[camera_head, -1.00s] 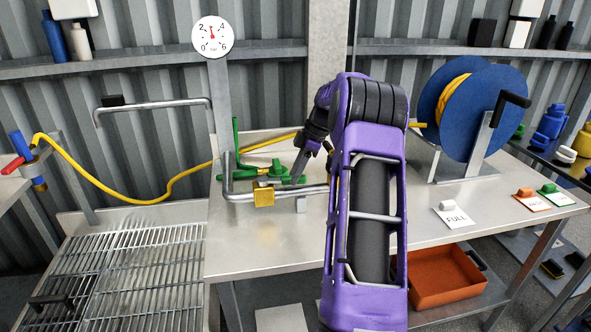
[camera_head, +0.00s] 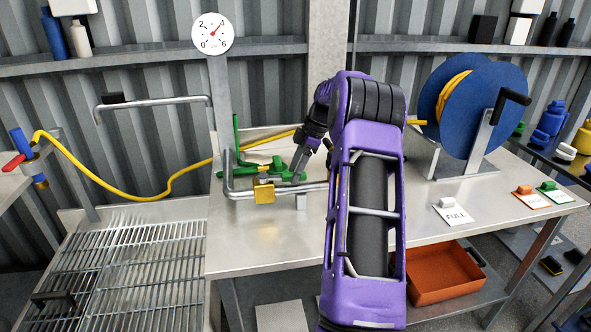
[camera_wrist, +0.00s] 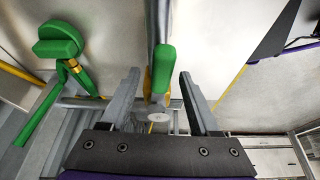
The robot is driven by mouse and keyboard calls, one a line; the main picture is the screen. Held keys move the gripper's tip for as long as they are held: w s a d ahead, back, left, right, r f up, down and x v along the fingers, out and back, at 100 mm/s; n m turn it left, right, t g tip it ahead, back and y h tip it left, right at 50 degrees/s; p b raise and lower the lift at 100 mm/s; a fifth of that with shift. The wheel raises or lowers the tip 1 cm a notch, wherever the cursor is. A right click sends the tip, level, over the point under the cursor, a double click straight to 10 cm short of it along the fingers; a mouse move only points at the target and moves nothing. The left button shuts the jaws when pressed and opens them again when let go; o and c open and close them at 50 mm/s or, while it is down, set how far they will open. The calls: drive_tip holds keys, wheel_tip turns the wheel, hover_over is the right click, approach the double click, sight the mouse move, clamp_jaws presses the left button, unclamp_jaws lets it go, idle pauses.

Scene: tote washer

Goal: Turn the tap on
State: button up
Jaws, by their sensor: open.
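Green tap handles sit on the grey pipework at the left end of the steel bench. One green lever (camera_head: 236,132) stands upright; another green handle (camera_head: 281,168) lies low beside my gripper (camera_head: 298,168). A second green handle (camera_wrist: 60,45) is off to the left there. A brass padlock-like block (camera_head: 264,192) hangs at the front pipe. My arm hides part of the pipework.
A round pressure gauge (camera_head: 210,33) stands on a post behind the pipes. A yellow hose (camera_head: 160,198) runs to the left, and a blue hose reel (camera_head: 478,105) stands at the right. A "FULL" card (camera_head: 453,214) lies on the bench; an orange tray (camera_head: 440,285) is below.

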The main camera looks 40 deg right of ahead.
drive_tip(key=p+v, duration=0.3)
drive_tip(key=v, duration=1.4)
drive_tip(key=shift+s+d+r, duration=0.15)
drive_tip(key=shift+d+r, duration=0.05)
